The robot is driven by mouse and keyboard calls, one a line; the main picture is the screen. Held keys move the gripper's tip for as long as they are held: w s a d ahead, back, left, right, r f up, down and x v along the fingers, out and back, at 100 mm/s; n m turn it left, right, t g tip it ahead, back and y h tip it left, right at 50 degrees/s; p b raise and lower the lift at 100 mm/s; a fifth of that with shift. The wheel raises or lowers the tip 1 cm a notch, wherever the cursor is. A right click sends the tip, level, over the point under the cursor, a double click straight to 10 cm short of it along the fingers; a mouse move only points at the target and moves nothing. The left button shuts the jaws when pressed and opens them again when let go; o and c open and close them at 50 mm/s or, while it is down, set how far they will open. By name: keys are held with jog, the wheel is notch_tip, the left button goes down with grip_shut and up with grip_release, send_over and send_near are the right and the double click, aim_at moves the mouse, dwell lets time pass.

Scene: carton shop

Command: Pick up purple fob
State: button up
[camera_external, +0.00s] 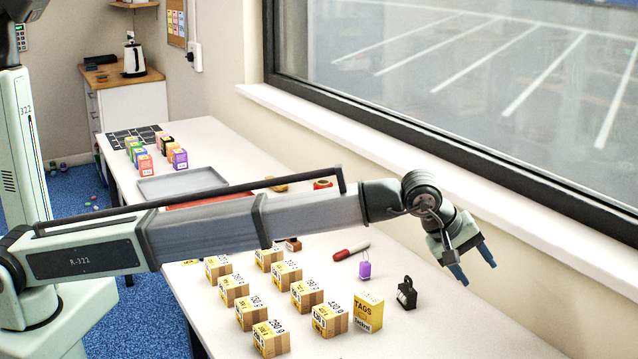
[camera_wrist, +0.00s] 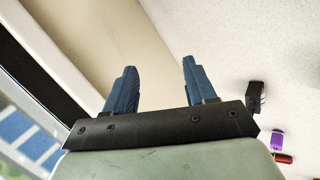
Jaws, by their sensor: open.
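The purple fob (camera_external: 365,270) lies on the white table, between a red marker-like item and a yellow TAGS box. It also shows in the wrist view at the lower right (camera_wrist: 277,140). My gripper (camera_external: 474,271) is open and empty, with blue fingers pointing down. It hangs above the table's window side, to the right of the fob and well apart from it. In the wrist view both fingers (camera_wrist: 158,82) stand apart with nothing between them.
A black padlock-shaped item (camera_external: 406,295) stands right of the fob. The red item (camera_external: 350,251) lies just behind it. The TAGS box (camera_external: 368,312) and several small cartons (camera_external: 307,294) stand in front and to the left. The window wall is close on the right.

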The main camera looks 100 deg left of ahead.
jog(key=s+a+f+n+g, duration=0.1)
jog(key=s+a+n+g, duration=0.15)
jog(key=s+a, duration=0.85)
jog(key=n+g+h, duration=0.1)
jog(key=g+h, duration=0.2)
jog(key=g, duration=0.1)
send_over(365, 262)
notch_tip(365, 262, down, 13)
jog(key=shift+f, duration=0.15)
jog(key=shift+c, duration=0.4)
jog(key=c, duration=0.9)
